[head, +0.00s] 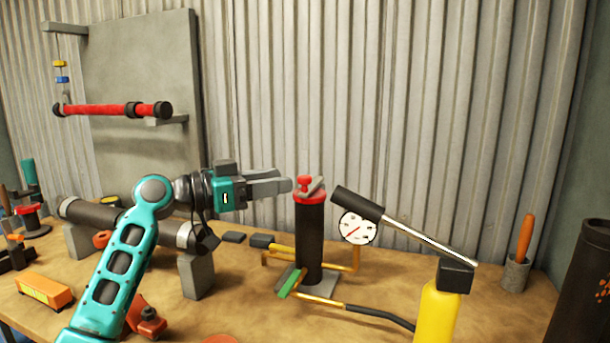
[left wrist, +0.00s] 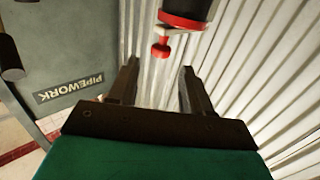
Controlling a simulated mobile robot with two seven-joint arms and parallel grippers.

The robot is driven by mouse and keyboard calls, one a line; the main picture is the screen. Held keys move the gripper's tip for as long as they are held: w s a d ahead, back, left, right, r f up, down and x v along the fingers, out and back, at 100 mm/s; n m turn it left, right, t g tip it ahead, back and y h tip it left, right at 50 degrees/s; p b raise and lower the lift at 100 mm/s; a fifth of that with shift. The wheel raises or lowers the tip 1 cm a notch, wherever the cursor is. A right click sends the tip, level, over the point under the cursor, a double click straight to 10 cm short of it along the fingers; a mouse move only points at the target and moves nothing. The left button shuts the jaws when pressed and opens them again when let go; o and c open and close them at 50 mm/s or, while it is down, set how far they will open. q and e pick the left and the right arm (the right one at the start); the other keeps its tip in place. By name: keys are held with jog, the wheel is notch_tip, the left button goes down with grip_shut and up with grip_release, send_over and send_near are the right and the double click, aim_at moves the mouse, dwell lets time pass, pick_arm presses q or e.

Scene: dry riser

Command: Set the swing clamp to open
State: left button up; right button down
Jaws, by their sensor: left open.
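The swing clamp shows as a red knob (head: 305,182) with a short pale arm (head: 317,186) on the red-rimmed top of a dark upright riser (head: 310,240). In the left wrist view the red knob (left wrist: 161,48) sticks out beside the red rim (left wrist: 184,22), just beyond the fingertips. My left gripper (head: 288,185) is open and points right, its fingertips close to the left of the knob. In the left wrist view its two fingers (left wrist: 157,75) are spread with nothing between them. I cannot tell the clamp's exact setting. My right gripper is not in view.
A green handle (head: 292,283) is at the riser's foot. A horizontal dark pipe (head: 100,217) lies on blocks at left.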

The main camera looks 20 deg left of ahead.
aim_at(304, 176)
pick_arm(q)
jog(key=x, duration=0.6)
jog(key=shift+w+d+p, duration=0.25)
jog(key=shift+p, duration=0.05)
grip_shut()
